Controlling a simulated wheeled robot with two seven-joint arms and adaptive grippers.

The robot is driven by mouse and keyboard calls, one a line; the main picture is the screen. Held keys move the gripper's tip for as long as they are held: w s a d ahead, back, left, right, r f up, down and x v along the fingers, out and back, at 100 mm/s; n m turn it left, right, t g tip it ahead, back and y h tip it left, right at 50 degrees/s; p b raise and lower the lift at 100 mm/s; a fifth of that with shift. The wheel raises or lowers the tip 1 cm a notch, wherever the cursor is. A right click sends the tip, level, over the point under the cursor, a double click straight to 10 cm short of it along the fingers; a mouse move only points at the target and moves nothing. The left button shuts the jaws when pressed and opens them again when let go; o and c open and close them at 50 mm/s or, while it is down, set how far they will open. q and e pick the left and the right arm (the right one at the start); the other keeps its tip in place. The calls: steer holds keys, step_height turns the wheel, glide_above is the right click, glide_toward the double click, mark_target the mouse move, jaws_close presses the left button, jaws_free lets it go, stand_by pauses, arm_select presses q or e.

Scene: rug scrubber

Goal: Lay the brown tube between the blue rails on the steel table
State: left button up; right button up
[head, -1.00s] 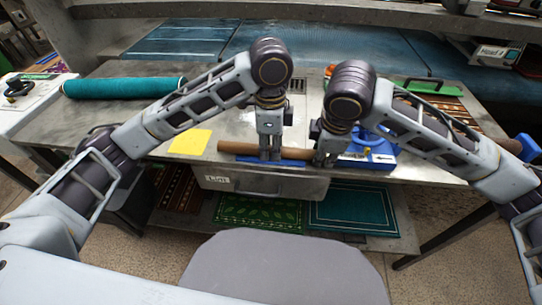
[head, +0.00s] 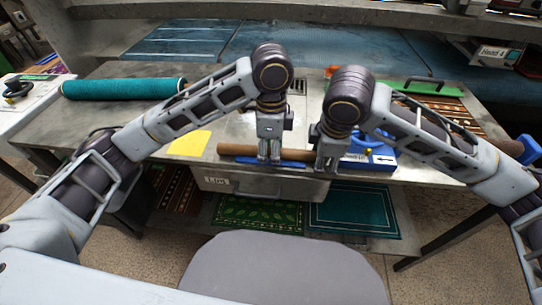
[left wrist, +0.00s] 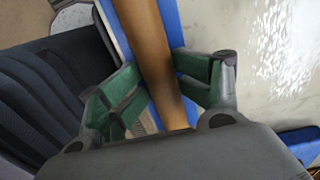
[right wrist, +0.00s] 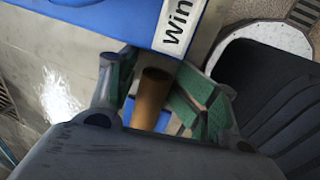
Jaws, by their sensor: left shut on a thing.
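The brown tube (head: 236,149) lies level along the front of the steel table (head: 110,128). My left gripper (head: 270,158) is shut on it near its middle; in the left wrist view the tube (left wrist: 150,45) runs between the green finger pads (left wrist: 165,90). Blue rails show along both sides of the tube there, the near one also in the head view (head: 285,164). Whether the tube touches the table between them is hidden. My right gripper (head: 328,160) has its fingers on either side of the tube's right end (right wrist: 152,100); whether they press on it is unclear.
A blue box with a label (head: 372,152) stands close right of the right gripper. A yellow sheet (head: 190,143) lies left of the tube. A teal roll (head: 120,88) lies at the back left. A drawer (head: 260,184) hangs under the table's front edge.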

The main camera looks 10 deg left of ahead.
arm_select(q)
steer(key=shift+r, duration=3.9)
steer(key=shift+w, duration=0.1)
arm_select(e)
steer(key=shift+v, duration=3.95)
arm_select(q)
steer(key=c, duration=0.3)
steer(key=shift+d, duration=0.1)
